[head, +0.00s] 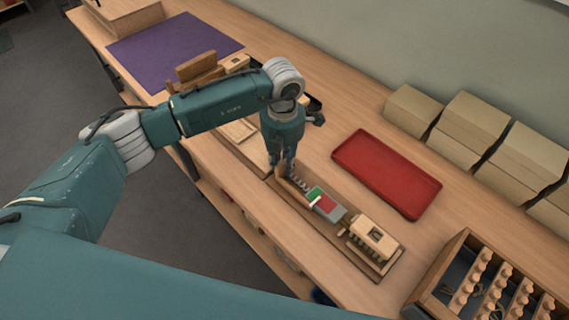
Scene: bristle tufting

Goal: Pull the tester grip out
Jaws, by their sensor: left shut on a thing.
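The tester (315,218) is a long wooden base lying lengthwise on the bench. It carries a grey toothed rack (298,184) and a block with green and red fields (325,201). A light wooden brush block (375,236) with tufts sits at its right end. My left gripper (282,170) points down at the left end of the tester and is shut on the tester grip, which is mostly hidden between the fingers. My right gripper is out of view.
A red tray (387,172) lies behind the tester. Several cardboard boxes (478,120) line the wall. A wooden crate (440,270) with several wooden pieces is at the lower right. A purple mat (175,48) and wooden blocks are farther left. My left arm crosses the bench.

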